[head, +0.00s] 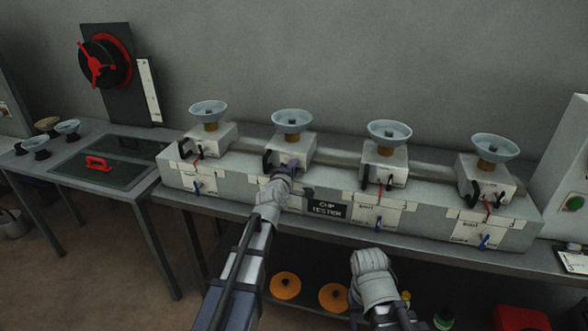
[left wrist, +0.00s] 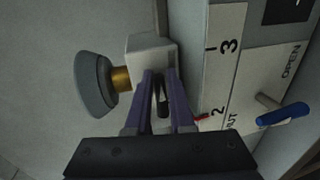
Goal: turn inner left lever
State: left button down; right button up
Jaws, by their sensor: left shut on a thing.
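The chip tester is a long grey-white bench unit (head: 300,200) with a row of stations, each with a pale cup on a brass neck. My left gripper (head: 287,168) is at the inner left station's white block (head: 300,147), under its cup (head: 291,122). In the left wrist view, the purple fingers of this gripper (left wrist: 162,82) are shut around a dark lever (left wrist: 162,104) at the block's face. The fingers hide most of the lever, so its angle is hard to read. My right arm shows at lower centre in the head view; its fingers do not show.
The inner right station (head: 384,160) stands to the right. Orange discs (head: 285,285) lie on the shelf below.

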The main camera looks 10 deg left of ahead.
pick_arm(q)
jog(key=c, duration=1.1)
grip_release()
jog(key=s, duration=0.2)
jog(key=s+r+p, duration=0.1)
jog(key=s, duration=0.4)
jog(key=shift+s+a+r+p, duration=0.1)
jog(key=shift+s+r+p, duration=0.1)
jog(key=shift+s+p, duration=0.1)
